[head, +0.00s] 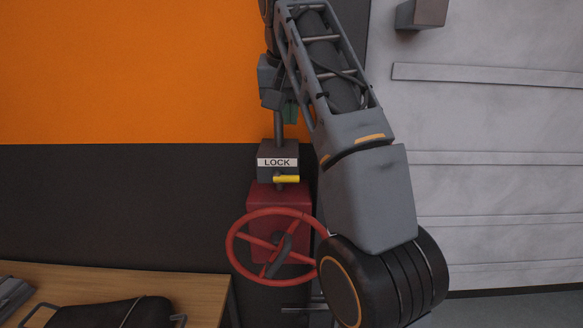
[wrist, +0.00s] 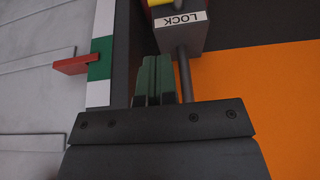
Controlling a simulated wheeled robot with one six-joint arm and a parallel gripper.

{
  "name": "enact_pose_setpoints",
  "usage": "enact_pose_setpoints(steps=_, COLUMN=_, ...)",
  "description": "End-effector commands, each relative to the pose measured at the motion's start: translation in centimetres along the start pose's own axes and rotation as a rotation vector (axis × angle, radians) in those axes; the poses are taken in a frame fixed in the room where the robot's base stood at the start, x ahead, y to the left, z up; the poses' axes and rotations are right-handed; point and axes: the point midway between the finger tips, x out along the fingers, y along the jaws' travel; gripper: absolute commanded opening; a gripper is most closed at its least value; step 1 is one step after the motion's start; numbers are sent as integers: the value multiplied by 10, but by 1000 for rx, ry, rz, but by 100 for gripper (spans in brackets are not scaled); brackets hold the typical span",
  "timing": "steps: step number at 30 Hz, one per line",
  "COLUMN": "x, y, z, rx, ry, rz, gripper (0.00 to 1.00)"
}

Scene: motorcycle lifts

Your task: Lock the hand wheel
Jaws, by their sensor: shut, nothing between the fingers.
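The red hand wheel (head: 241,222) stands in front of a red housing (head: 296,196), low on the dark wall. Above it is a grey box (head: 265,171) labelled LOCK with a yellow lever (head: 286,179) pointing right. My gripper (head: 290,118) is above the LOCK box, partly hidden by my arm. In the wrist view, my gripper (wrist: 155,62) has its green fingers together, with nothing between them. They are beside the grey rod (wrist: 184,75) that leads to the LOCK box (wrist: 180,35). The yellow lever (wrist: 160,3) is cut off at the top edge there.
A wooden bench (head: 190,285) with dark items is at the lower left. A green and white strip (wrist: 100,60) with a red pointer (wrist: 75,65) stands beside my fingers. Grey ribbed wall panels (head: 490,120) are on the right. An orange wall panel (head: 130,70) is at the upper left.

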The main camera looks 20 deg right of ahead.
Motion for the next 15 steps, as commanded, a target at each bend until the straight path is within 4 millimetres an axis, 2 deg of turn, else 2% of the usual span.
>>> enact_pose_setpoints(steps=8, x=19, y=0, z=1, rx=0, ry=-2, rz=2, gripper=0)
enact_pose_setpoints(steps=10, x=28, y=1, z=2, rx=1, ry=-3, rz=2, gripper=0)
enact_pose_setpoints(steps=15, x=68, y=1, z=2, rx=1, ry=-2, rz=1, gripper=0)
